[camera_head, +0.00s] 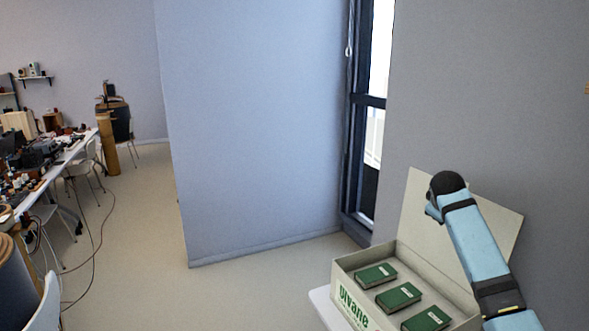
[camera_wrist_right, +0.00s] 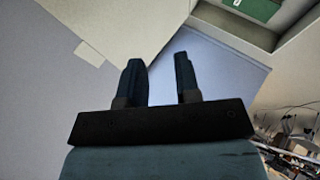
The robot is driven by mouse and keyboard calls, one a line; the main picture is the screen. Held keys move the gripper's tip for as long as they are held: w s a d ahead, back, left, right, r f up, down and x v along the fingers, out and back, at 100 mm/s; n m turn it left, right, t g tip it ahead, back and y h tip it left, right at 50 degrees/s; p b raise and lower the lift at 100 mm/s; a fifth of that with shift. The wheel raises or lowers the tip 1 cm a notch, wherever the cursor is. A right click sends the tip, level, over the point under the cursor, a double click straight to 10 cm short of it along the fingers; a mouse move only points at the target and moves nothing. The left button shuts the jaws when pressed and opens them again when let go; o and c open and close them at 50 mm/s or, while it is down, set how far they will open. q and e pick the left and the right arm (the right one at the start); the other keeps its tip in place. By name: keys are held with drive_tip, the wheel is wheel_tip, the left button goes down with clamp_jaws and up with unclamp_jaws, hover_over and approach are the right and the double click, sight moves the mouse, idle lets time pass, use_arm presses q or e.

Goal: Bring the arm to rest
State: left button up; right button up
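My right arm (camera_head: 474,238) is light blue with black joints. It is raised at the right in the head view, in front of the upright lid of an open box. My right gripper (camera_wrist_right: 158,66) shows in the right wrist view with its two dark fingers apart and nothing between them. In the head view the gripper's fingers cannot be made out clearly. My left arm and gripper are not in view.
The open pale box (camera_head: 344,284) stands on a white surface (camera_head: 322,305) and holds several green book-like items (camera_head: 376,275). A grey wall is close at the right. A cluttered table (camera_head: 72,152) stands far left. Cables lie on the floor, which is clear in the middle.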

drive_tip(key=s+a+f+y, duration=0.1)
drive_tip(key=s+a+f, duration=0.2)
drive_tip(key=s+f, duration=0.45)
drive_tip(key=s+a+f+m+g+y, duration=0.1)
drive_tip(key=s+a+f, duration=0.3)
drive_tip(key=s+f, duration=0.35)
drive_tip(key=s+a+f+y, duration=0.1)
drive_tip(key=s+a+f, duration=0.2)
drive_tip(key=s+f, duration=0.5)
drive_tip(key=s+a+m+g+y, duration=0.1)
drive_tip(key=s+a+m, duration=0.15)
drive_tip(key=s, duration=1.35)
drive_tip(key=s+a+m+g+y, duration=0.1)
drive_tip(key=s+a+g, duration=0.15)
drive_tip(key=s, duration=1.35)
drive_tip(key=w+a+f+t+y, duration=0.1)
drive_tip(key=w+a+f+t, duration=0.2)
drive_tip(key=f, duration=0.3)
drive_tip(key=w+a+f+n+t+y+p, duration=0.1)
drive_tip(key=w+a+f+t+y, duration=0.1)
drive_tip(key=w+a+f+t, duration=0.1)
drive_tip(key=shift+a+f+t, duration=0.6)
drive_tip(key=shift+f+t, duration=0.45)
drive_tip(key=shift+f, duration=0.8)
